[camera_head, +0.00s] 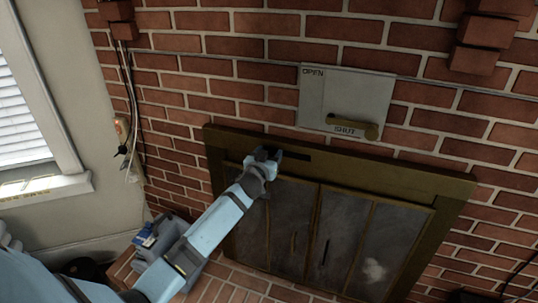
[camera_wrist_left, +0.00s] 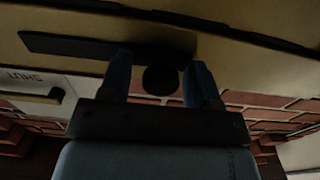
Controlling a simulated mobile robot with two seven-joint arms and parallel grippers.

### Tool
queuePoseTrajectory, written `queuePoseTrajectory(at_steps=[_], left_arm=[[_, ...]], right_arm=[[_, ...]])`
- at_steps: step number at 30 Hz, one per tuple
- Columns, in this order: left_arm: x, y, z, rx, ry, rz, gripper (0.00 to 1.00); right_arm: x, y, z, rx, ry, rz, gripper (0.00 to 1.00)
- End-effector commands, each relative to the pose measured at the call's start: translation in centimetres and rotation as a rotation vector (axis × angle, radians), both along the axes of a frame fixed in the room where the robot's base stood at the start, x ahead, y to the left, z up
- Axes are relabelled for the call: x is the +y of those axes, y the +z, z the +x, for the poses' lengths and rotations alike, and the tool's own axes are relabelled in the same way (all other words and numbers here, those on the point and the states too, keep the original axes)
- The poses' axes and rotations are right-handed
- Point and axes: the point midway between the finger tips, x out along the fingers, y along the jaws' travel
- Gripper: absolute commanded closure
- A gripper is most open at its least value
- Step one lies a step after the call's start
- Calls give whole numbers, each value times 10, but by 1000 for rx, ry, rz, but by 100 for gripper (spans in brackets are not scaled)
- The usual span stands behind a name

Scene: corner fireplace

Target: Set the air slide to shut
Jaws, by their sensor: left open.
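The air slide shows in the left wrist view as a dark round knob (camera_wrist_left: 160,79) at one end of a dark slot (camera_wrist_left: 65,45) in the brass fireplace frame. In the head view the slot (camera_head: 296,154) runs right from my left gripper (camera_head: 267,154), which hides the knob there. My left gripper is open, with one finger on each side of the knob; I cannot tell whether either finger touches it. My right gripper is in neither view.
Above the frame is a pale plate (camera_head: 333,92) marked OPEN and SHUT, with a brass handle (camera_head: 357,127) beside SHUT. Glass doors (camera_head: 290,232) close the fireplace below. A window (camera_head: 22,110) and hanging cords (camera_head: 132,110) are at the left. A grey container (camera_head: 176,232) stands near my arm.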

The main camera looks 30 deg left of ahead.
Motion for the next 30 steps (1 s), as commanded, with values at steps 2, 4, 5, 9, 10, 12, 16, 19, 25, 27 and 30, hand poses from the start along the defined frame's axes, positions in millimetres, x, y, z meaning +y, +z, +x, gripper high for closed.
queuePoseTrajectory(at_steps=[2, 4, 5, 9, 10, 12, 16, 19, 25, 27, 30], left_arm=[[0, 0, 0, 0, 0, 0, 43], [0, 0, 0, 0, 0, 0, 43], [0, 0, 0, 0, 0, 0, 43], [0, 0, 0, 0, 0, 0, 71], [0, 0, 0, 0, 0, 0, 78], [0, 0, 0, 0, 0, 0, 94], [1, 0, -1, 0, 0, 0, 100], [13, 1, -3, 2, 3, 0, 100], [51, 2, -12, 1, 4, 1, 100], [59, 2, -14, 0, 2, 0, 100], [64, 1, -15, 0, 2, 0, 100]], right_arm=[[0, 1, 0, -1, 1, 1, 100], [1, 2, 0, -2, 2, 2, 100], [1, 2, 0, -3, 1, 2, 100], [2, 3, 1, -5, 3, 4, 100], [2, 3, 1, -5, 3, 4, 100], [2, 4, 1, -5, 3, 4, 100], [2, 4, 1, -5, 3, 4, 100], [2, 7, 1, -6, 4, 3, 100], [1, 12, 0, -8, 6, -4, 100], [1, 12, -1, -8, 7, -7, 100], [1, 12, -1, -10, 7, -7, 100]])
